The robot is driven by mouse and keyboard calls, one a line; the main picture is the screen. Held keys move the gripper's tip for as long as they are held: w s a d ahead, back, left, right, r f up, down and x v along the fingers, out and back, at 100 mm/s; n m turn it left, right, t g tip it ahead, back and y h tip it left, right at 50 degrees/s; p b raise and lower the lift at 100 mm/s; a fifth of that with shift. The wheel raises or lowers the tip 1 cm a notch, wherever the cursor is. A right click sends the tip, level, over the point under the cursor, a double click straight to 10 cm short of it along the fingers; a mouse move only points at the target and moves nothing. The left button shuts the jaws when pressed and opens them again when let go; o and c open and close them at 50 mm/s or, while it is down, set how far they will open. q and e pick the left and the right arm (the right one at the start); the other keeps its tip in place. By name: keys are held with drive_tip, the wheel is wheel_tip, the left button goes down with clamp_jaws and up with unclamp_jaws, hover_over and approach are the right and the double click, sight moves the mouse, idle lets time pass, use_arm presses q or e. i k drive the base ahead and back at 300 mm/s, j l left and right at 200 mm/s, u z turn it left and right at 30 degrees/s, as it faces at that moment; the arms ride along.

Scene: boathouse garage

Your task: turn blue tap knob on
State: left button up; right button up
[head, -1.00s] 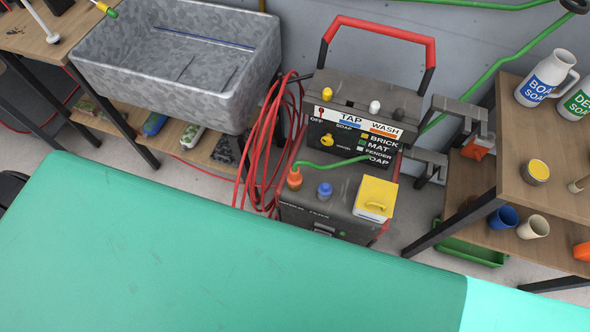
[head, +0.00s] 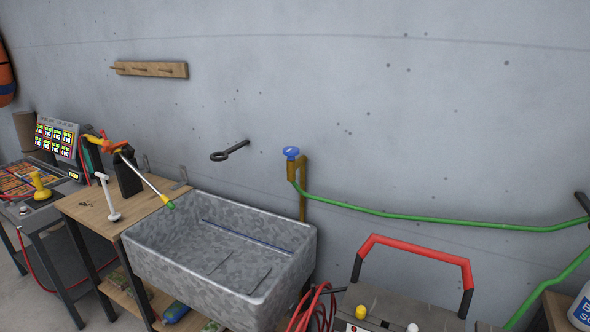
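The blue tap knob (head: 291,152) sits on top of a brass tap (head: 293,172) by the grey wall, right of centre in the head view. The tap is on a brass pipe (head: 302,190) that goes down behind the sink's right back corner. A green hose (head: 400,214) runs from the tap to the right along the wall. I cannot tell from the knob whether the tap is on or off. Neither of my grippers shows in the head view.
A grey metal sink (head: 215,290) stands below and left of the tap. A washer machine with a red handle (head: 415,250) stands right of the sink. A wooden bench (head: 85,208) with a sprayer wand (head: 145,178) is at left. A black ring hook (head: 230,151) sticks out from the wall.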

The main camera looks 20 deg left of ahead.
sight(290, 151)
drive_tip(key=j+z, duration=0.35)
drive_tip(key=j, duration=0.4)
drive_tip(key=k+j+z, duration=0.1)
drive_tip(key=j+z, duration=0.3)
drive_tip(key=j, duration=0.35)
